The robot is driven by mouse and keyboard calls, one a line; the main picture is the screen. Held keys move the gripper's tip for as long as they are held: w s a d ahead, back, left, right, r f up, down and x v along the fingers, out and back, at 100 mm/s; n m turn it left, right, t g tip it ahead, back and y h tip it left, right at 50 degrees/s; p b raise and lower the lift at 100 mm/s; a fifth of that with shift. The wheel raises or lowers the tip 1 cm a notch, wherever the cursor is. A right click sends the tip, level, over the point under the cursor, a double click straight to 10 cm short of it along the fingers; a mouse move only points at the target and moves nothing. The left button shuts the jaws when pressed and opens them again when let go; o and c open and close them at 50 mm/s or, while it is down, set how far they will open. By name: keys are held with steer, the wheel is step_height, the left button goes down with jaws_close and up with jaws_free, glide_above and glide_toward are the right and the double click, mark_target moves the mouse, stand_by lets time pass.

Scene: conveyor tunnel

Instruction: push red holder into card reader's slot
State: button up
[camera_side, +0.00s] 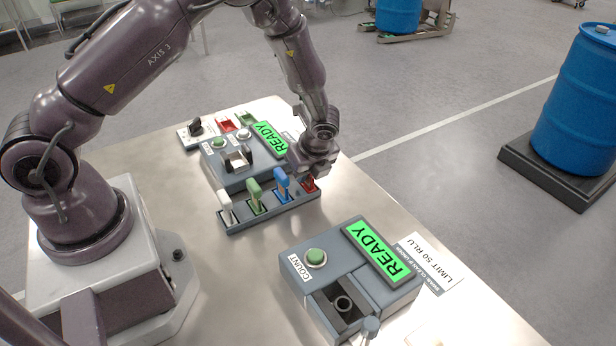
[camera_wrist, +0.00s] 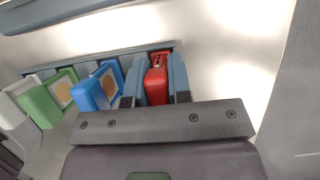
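The red holder (camera_side: 310,184) stands in the right end of a dark rack (camera_side: 275,212) in the side view. My gripper (camera_side: 312,168) is down over that end of the rack. In the wrist view, the red holder (camera_wrist: 157,82) sits between the two blue-grey fingers of my gripper (camera_wrist: 156,92), which touch its sides with no clear gap. A grey device (camera_side: 228,176) behind the rack has a green READY display and a metal slot-like piece (camera_side: 237,158); it seems to be the card reader. The holder's lower part is hidden in the rack.
Blue (camera_side: 282,180), green (camera_side: 254,192) and white (camera_side: 227,205) holders stand in the same rack, left of the red one. A second grey device (camera_side: 345,275) with a COUNT button and open well stands in front. Switch plates (camera_side: 195,128) lie at the back.

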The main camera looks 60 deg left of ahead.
jaws_close()
steer(key=shift+o, duration=0.6)
jaws_free()
jaws_close()
steer(key=shift+r, duration=0.15)
steer(key=shift+r, duration=1.35)
steer(key=shift+r, duration=0.55)
